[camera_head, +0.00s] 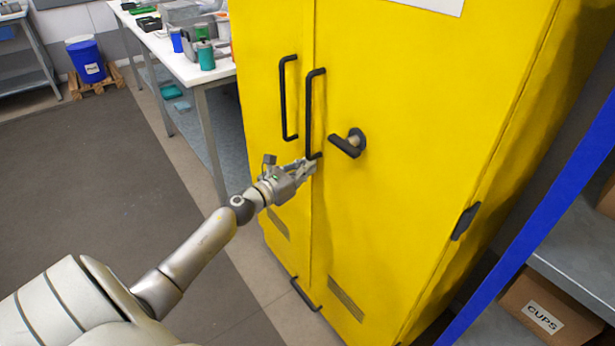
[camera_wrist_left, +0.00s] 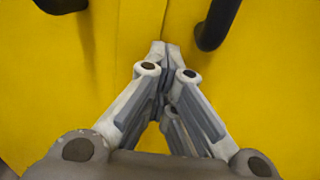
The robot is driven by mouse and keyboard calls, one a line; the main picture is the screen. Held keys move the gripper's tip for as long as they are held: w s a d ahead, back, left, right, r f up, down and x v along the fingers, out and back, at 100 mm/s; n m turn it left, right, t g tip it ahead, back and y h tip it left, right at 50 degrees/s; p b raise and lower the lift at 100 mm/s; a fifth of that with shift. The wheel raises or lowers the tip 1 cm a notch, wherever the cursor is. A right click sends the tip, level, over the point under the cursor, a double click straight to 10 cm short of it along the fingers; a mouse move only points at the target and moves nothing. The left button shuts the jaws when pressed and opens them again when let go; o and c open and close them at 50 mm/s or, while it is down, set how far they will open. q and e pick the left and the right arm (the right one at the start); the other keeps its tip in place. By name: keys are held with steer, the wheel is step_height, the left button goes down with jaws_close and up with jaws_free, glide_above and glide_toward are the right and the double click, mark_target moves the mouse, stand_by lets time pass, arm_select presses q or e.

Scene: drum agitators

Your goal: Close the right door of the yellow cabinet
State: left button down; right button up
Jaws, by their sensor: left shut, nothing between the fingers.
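The yellow cabinet's right door (camera_head: 410,160) fills the middle of the head view. It looks flush or nearly flush with the left door (camera_head: 270,70); I cannot tell whether a small gap is left. The right door has a black bar handle (camera_head: 309,110) and a black lever (camera_head: 347,143). My left gripper (camera_head: 312,168) is shut and empty, its fingertips at the door seam just below the bar handle. In the left wrist view the shut fingertips (camera_wrist_left: 164,50) are close to the yellow surface by the seam; contact is unclear. My right gripper is out of view.
A white worktable (camera_head: 185,65) with containers stands left behind the cabinet. A blue-framed shelf (camera_head: 560,200) with a box labelled CUPS (camera_head: 545,312) is close on the right. A blue bin (camera_head: 86,60) sits on a pallet far left. The grey floor at left is clear.

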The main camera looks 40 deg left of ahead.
arm_select(q)
steer(key=s+a, duration=0.2)
steer(key=s, duration=1)
steer(key=s+d+f+n+g+y+p, duration=0.15)
steer(key=s+f+n, duration=0.25)
steer(key=f+n, duration=0.5)
steer(key=s+d+f+n+g+y, duration=0.1)
steer(key=s+f+n+g, duration=0.3)
steer(key=f, duration=0.9)
steer(key=s+d+f+n+g+y+p, duration=0.1)
steer(key=s+f+n+g+y, duration=0.15)
steer(key=f+n, duration=0.7)
steer(key=s+d+f+n+g, duration=0.3)
steer(key=s+d+f+n, duration=0.1)
steer(key=s, duration=0.6)
steer(key=s+d+f+n+g+h+p, duration=0.1)
steer(key=s+d+f+n+g, duration=0.2)
steer(key=s+d+f, duration=0.4)
steer(key=s+d+f+n+g+h+p, duration=0.1)
steer(key=s+d+f+n, duration=0.4)
steer(key=s, duration=0.8)
step_height(320, 180, down, 4)
steer(key=shift+d+r+n+g, duration=0.2)
steer(key=shift+n+g, duration=0.15)
steer(key=shift+g, duration=0.55)
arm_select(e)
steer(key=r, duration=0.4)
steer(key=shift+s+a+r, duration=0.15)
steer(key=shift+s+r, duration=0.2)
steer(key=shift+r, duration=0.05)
